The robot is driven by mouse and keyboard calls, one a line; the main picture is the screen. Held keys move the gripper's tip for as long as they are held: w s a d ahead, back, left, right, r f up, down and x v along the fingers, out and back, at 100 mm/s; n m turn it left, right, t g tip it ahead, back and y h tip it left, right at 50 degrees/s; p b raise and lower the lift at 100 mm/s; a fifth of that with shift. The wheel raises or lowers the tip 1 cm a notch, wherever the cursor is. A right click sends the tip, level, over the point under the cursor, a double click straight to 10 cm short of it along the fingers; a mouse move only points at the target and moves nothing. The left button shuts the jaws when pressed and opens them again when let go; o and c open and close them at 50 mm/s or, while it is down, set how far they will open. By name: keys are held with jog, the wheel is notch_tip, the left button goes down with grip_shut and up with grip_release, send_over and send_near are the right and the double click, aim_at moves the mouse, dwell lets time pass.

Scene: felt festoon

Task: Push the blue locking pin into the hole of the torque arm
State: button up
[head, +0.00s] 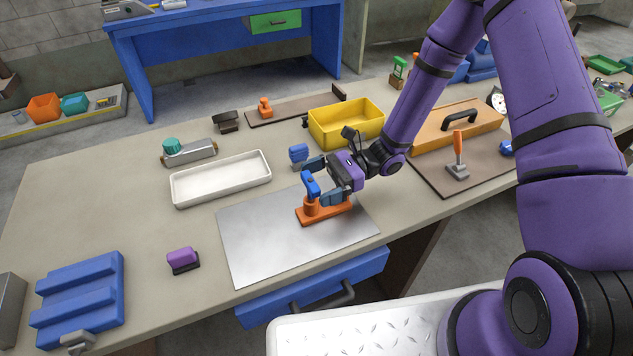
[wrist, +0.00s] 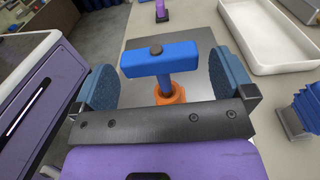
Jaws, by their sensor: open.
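The blue locking pin (head: 311,186) has a T-shaped handle and stands upright at the orange torque arm (head: 332,212), which lies on a metal sheet. In the wrist view the pin (wrist: 160,60) shows a length of stem above the round orange collar (wrist: 170,94) of the torque arm. The stem's lower end is inside the collar; how deep, I cannot tell. My gripper (head: 323,182) is open, with its two blue-padded fingers on either side of the pin. In the wrist view gaps show between both fingers (wrist: 165,84) and the pin.
A metal sheet (head: 262,250) lies under the torque arm. Behind are a white tray (head: 190,188), a yellow bin (head: 350,123) and a blue-topped grey block (head: 298,153). A purple-handled block (head: 183,260) stands left. The sheet's left part is clear.

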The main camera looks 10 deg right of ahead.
jog(key=v, duration=1)
jog(key=shift+d, duration=0.15)
